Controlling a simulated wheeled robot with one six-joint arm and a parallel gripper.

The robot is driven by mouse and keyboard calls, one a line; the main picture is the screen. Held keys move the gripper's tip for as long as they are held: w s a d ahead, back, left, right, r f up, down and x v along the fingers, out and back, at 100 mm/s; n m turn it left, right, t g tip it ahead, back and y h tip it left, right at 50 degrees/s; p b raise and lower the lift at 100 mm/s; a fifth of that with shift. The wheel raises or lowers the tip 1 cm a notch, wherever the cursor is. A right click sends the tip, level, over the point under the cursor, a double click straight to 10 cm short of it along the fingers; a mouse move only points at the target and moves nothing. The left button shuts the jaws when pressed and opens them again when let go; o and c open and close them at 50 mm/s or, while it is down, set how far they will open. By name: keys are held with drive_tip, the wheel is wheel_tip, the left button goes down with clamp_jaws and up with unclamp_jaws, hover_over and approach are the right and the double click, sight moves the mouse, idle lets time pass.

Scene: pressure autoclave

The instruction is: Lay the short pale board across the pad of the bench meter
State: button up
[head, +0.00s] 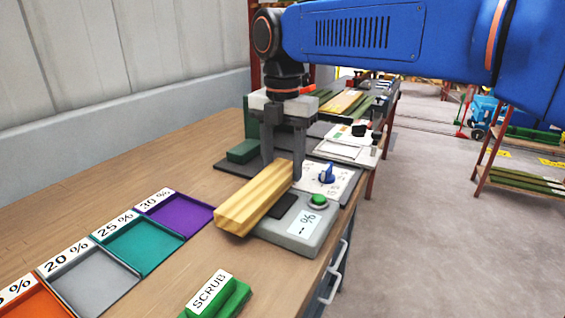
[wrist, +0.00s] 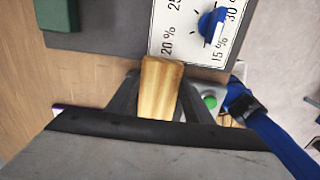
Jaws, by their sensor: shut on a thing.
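The short pale board (head: 250,203) is a yellowish wooden piece, held level between the fingers of my gripper (head: 283,168) near its far end. Its near end sticks out toward the camera. In the wrist view the board (wrist: 161,88) shows between the two dark fingers (wrist: 155,100). The bench meter (head: 300,233) is a grey box with a green button and a "%" label. Its dark pad (head: 283,206) shows just right of the board. The board covers the meter's left side; I cannot tell whether it touches the meter or hangs above it.
Purple (head: 174,215), teal (head: 137,245), grey (head: 92,280) and orange (head: 35,302) trays with percent labels lie left. A green SCRUB block (head: 215,295) is in front. A white dial panel (head: 325,178) with a blue knob stands behind the meter.

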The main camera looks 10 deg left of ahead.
drive_tip(key=o, duration=1.2)
wheel_tip(320, 180, up, 12)
